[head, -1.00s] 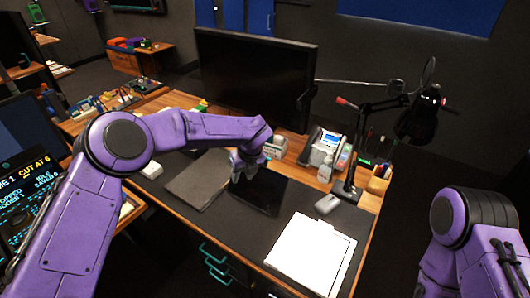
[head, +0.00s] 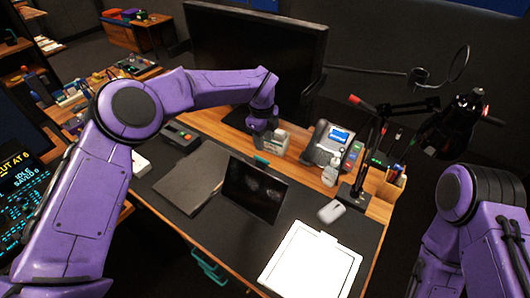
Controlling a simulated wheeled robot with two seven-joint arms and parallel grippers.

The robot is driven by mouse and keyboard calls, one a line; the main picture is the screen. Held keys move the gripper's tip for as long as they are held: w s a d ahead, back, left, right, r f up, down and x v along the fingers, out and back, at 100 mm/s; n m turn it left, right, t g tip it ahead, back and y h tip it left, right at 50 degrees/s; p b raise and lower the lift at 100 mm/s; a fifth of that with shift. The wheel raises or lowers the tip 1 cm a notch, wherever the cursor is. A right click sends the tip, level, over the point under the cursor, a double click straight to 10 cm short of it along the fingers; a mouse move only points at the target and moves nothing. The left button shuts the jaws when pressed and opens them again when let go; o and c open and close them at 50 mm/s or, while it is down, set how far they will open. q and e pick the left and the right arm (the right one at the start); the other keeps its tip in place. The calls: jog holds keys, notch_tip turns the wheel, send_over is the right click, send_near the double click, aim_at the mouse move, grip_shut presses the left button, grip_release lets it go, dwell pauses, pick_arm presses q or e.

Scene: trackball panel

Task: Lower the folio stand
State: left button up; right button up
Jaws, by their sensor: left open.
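The folio stand seems to be the dark, glossy panel (head: 254,192) standing tilted up on the desk mat, leaning back, with faint reflections on its face. A small teal piece (head: 261,161) shows at its top edge. My left gripper (head: 262,128) is behind and above the panel, pointing down, apart from it and holding nothing that I can see. Its fingers are small and partly lost against the things behind. My right arm (head: 470,215) is at the right edge, and its gripper is out of view.
A flat grey folder (head: 180,180) lies left of the panel. A white pad (head: 310,262) and a mouse (head: 331,212) lie to the right. A monitor (head: 250,55), a phone (head: 327,145), a bottle (head: 331,172) and a black lamp (head: 455,125) stand behind. The front mat is partly clear.

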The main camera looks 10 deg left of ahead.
aim_at(263, 160)
pick_arm(q)
jog(key=f+b, duration=0.1)
jog(key=f, duration=0.1)
jog(key=s+f, duration=0.1)
jog(key=f, duration=0.1)
jog(key=shift+s+a+b, duration=0.1)
jog(key=shift+a+b, duration=0.05)
jog(key=shift+b, duration=0.25)
jog(key=f, duration=0.1)
jog(key=f+b, duration=0.1)
jog(key=f, duration=0.2)
jog(key=shift+w+a+f, duration=0.15)
jog(key=shift+w+f, duration=0.05)
jog(key=shift+w, duration=0.2)
jog(key=shift+w+f+b, duration=0.15)
jog(key=shift+f+b, duration=0.15)
jog(key=shift+s+r, duration=0.25)
jog(key=shift+s, duration=0.05)
jog(key=shift+w+f, duration=0.1)
grip_shut()
pick_arm(e)
jog(key=f, duration=0.4)
jog(key=shift+s, duration=0.35)
